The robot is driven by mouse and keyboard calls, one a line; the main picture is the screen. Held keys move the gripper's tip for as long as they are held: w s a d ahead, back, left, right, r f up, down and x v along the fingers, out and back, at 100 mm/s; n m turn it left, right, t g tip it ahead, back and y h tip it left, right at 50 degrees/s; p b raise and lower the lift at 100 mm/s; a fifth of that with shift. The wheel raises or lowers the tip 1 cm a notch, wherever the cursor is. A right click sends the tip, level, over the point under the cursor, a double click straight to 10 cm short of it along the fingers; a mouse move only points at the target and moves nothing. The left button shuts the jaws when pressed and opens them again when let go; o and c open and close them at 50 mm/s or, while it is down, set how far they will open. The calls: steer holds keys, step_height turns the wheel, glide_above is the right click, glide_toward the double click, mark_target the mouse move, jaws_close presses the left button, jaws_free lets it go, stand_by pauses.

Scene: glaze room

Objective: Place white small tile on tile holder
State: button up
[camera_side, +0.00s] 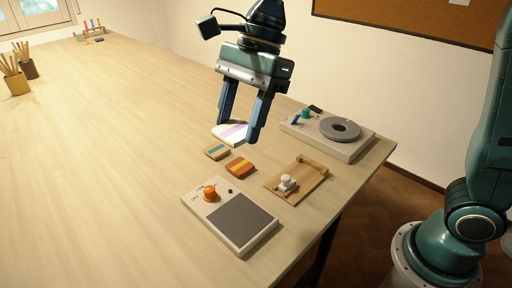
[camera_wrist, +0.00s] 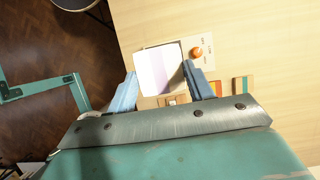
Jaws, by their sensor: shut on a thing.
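The white small tile (camera_side: 231,132) has a pale lilac stripe. My gripper (camera_side: 238,131) is shut on it, with one finger at each side edge. In the wrist view the tile (camera_wrist: 158,70) spans the gap between the fingertips of my gripper (camera_wrist: 159,82). The tile is held above the table, and one finger partly covers it in the side view. The tile holder looks to be the wooden tray (camera_side: 308,181) with a white knob on it, at the table's right edge. In the wrist view only part of it shows, around the white knob (camera_wrist: 172,101).
A teal-striped tile (camera_side: 217,152) and a red-and-yellow tile (camera_side: 240,167) lie left of the tray. A device with an orange knob and grey pad (camera_side: 241,221) stands in front. A turntable-like device (camera_side: 340,130) stands behind.

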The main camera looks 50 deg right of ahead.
steer(key=w+d, duration=0.1)
steer(key=d, duration=0.9)
glide_above(303, 174)
steer(key=f, duration=0.1)
steer(key=shift+d, duration=0.75)
steer(key=shift+f, duration=0.2)
step_height(303, 174, down, 16)
steer(key=shift+r, duration=0.25)
steer(key=shift+f, duration=0.1)
steer(key=shift+f, duration=2)
steer(key=shift+f, duration=0.1)
